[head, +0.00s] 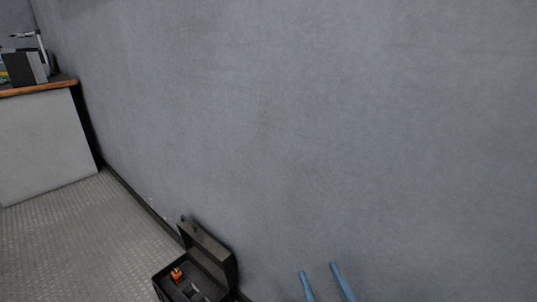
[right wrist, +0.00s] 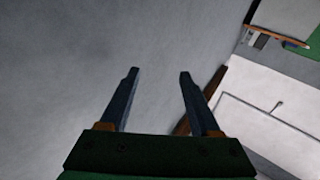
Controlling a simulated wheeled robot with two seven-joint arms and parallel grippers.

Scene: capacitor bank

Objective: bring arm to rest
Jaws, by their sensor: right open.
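My right gripper (head: 319,269) shows at the bottom of the head view as two blue fingers set apart. It is open and empty, in front of the grey wall. In the right wrist view the gripper (right wrist: 157,74) has its two dark blue fingers spread, with only wall between them. My left gripper is in neither view.
A grey wall (head: 300,120) fills most of the head view. An open dark toolbox (head: 210,245) with a small orange item (head: 177,275) stands on the floor at the wall's foot. A white bench with a wooden top (head: 40,89) stands at the left. The floor (head: 80,240) between is clear.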

